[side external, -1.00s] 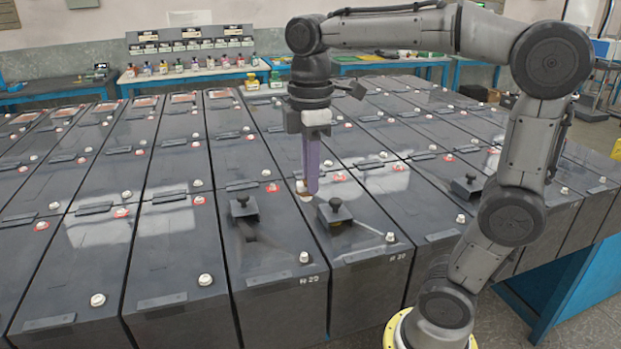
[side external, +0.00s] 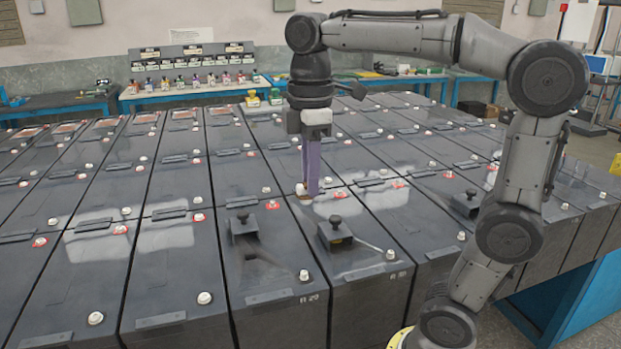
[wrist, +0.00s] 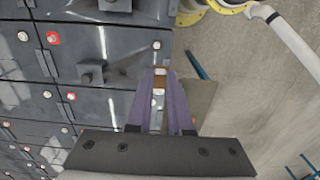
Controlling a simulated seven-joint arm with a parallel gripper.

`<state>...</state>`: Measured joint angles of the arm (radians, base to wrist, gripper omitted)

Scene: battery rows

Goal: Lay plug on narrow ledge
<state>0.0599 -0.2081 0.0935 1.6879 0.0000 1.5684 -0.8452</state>
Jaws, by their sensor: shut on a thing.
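My gripper (side external: 308,193) points straight down over the dark battery tops with its long purple fingers. It is shut on a small white-and-brown plug (side external: 301,190), which shows at the fingertips. In the wrist view the plug (wrist: 158,84) lies between the two purple fingers. The fingers cover part of it, and its full shape is hard to tell. It appears close above a battery lid, but I cannot tell whether it touches. I cannot make out for sure which edge is the narrow ledge.
Black knobbed blocks stand on the lids in front of my gripper, one to its left (side external: 243,226) and one to its right (side external: 336,230). White caps (side external: 304,275) dot the lids. A blue bench with bottles (side external: 195,88) is at the back.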

